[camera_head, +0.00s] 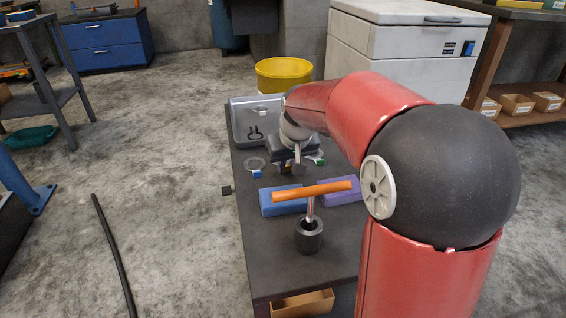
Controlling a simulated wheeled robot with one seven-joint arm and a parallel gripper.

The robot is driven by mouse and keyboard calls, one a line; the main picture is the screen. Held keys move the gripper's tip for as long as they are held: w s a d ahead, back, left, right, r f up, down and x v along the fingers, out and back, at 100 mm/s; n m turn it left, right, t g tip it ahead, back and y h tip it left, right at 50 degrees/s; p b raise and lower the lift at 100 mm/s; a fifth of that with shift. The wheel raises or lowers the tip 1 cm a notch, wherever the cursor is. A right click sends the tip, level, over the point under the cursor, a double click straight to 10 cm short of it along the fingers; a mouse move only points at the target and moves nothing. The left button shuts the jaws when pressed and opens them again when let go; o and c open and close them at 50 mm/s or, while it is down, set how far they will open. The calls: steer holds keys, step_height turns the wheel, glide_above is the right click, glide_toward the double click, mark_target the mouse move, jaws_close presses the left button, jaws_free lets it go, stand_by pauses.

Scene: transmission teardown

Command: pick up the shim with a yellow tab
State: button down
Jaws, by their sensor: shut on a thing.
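My gripper (297,167) is over the far part of the dark bench top, pointing down. It is shut on the shim with a yellow tab (284,168). Only a small bit of that shim shows; the gripper hides the rest, and I cannot tell if it is clear of the bench. A shim with a blue tab (256,165) lies to the left of the gripper. A shim with a green tab (319,159) lies to the right, partly hidden.
A grey tray (240,121) is behind. The bench's near left is clear.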

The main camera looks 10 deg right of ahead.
steer(key=shift+r, duration=0.1)
step_height(320, 180, up, 20)
steer(key=p, duration=0.4)
